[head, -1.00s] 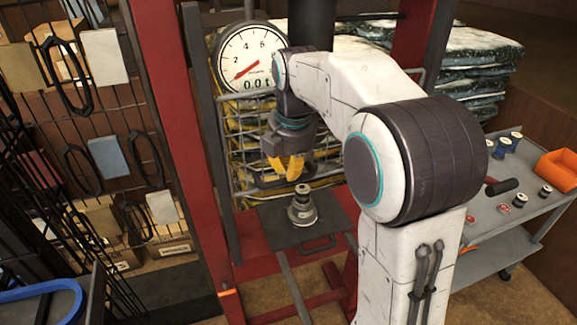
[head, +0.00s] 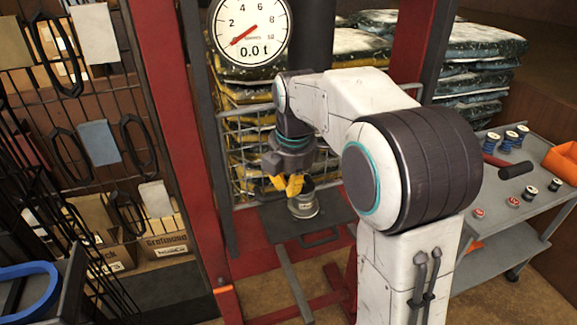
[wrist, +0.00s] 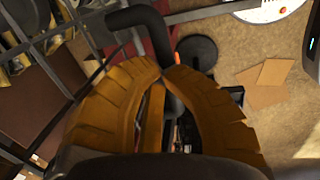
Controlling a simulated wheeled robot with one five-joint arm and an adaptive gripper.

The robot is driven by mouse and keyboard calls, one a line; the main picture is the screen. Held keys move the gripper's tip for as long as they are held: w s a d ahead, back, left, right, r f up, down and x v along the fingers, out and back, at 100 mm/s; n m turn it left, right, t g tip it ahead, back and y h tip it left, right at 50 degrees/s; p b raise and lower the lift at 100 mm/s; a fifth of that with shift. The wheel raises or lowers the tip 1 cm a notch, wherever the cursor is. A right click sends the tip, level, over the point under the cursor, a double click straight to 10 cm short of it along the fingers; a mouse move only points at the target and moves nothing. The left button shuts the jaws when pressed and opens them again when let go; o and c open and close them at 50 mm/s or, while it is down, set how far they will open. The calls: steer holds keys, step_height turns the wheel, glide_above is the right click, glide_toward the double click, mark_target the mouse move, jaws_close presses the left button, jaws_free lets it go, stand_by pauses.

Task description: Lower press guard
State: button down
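The press guard (head: 238,172) is a grey wire-mesh panel in the red press frame, in the head view. Its lower edge is a little above the dark press table (head: 275,224). My gripper (head: 287,188) is at the guard's lower front, with its yellow fingers down. In the wrist view, the dark bent guard handle (wrist: 152,22) runs between my fingertips (wrist: 166,72), which appear closed around it. A metal cylindrical part (head: 304,203) stands on the press table just right of my fingers.
A gauge (head: 249,28) reading 0.0 t is above the guard. A grey cart (head: 480,215) with spools and an orange bin stands at the right. A rack with hanging cards and boxes (head: 167,244) is at the left. Filled sacks are stacked behind the press.

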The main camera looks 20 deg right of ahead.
step_height(320, 180, down, 16)
steer(key=b, duration=1)
step_height(320, 180, up, 14)
steer(key=s+p, duration=0.2)
steer(key=p, duration=0.2)
steer(key=shift+s, duration=0.3)
